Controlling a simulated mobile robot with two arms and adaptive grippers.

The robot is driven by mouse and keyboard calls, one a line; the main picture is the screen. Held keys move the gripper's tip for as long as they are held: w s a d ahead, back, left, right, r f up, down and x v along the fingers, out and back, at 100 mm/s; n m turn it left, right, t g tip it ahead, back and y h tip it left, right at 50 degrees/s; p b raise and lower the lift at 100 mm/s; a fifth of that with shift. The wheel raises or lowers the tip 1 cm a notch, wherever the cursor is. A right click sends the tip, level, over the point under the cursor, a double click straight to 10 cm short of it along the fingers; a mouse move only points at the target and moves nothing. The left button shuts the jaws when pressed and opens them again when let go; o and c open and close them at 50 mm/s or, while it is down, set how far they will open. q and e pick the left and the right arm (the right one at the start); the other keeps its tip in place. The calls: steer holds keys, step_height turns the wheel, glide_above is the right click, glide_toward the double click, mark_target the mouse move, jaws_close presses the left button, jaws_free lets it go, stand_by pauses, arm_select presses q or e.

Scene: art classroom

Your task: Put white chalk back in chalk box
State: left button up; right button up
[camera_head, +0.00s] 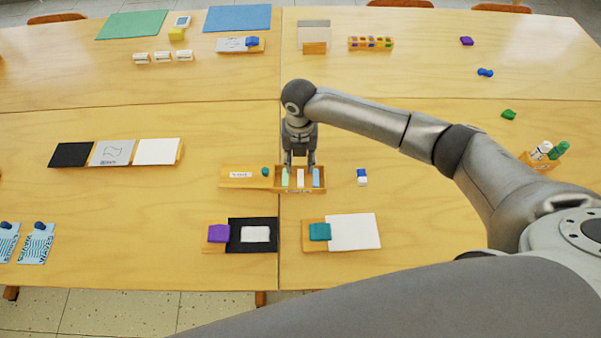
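The chalk box (300,190) is a small wooden box near the middle of the table, with a label on its front. A green stick (285,179), the white chalk (300,178) and a blue stick (316,178) stand side by side in its slots. My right gripper (299,167) points down over the box with its fingers apart. The white chalk shows between and below the fingertips; I see no finger touching it. My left gripper is out of view.
A wooden tray (233,184) with a label and a small green piece adjoins the box on the left. A blue-and-white block (362,177) lies to its right. Black (252,247) and white (360,232) boards lie in front. The table between is clear.

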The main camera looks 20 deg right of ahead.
mark_target(300, 176)
steer(key=shift+r, duration=2.35)
steer(key=shift+s, duration=0.1)
